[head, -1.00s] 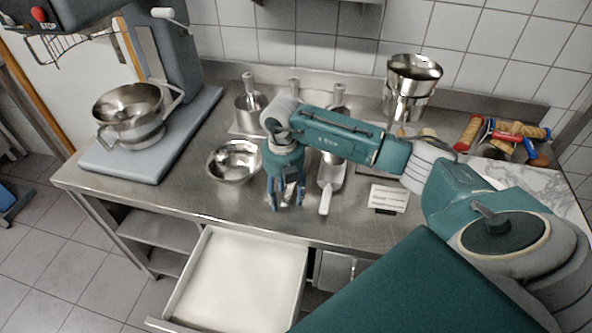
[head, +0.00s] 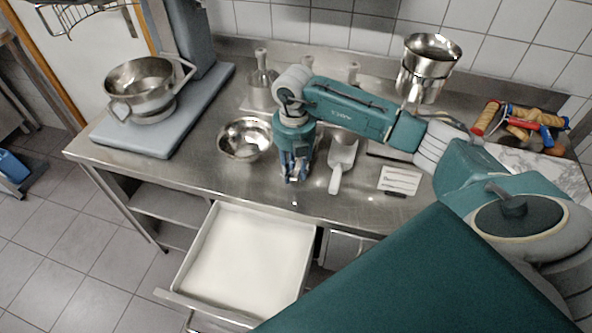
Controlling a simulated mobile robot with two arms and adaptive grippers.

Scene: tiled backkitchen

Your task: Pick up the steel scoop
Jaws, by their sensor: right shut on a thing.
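My right gripper (head: 295,180) points down at the worktop, between the steel bowl and a pale scoop. Its fingers are closed together on a thing that the fingers and wrist hide almost wholly. I take it to be the steel scoop, but its shape does not show. The pale scoop (head: 342,152) with a white handle lies to the right of the gripper, apart from it, with its handle toward the front edge. My left gripper is not in view.
A steel bowl (head: 244,139) stands close left of the gripper. A mixing bowl (head: 140,84) sits on a grey base at the left. A white label card (head: 400,180) is at the right. An open drawer (head: 243,256) juts out below the front edge.

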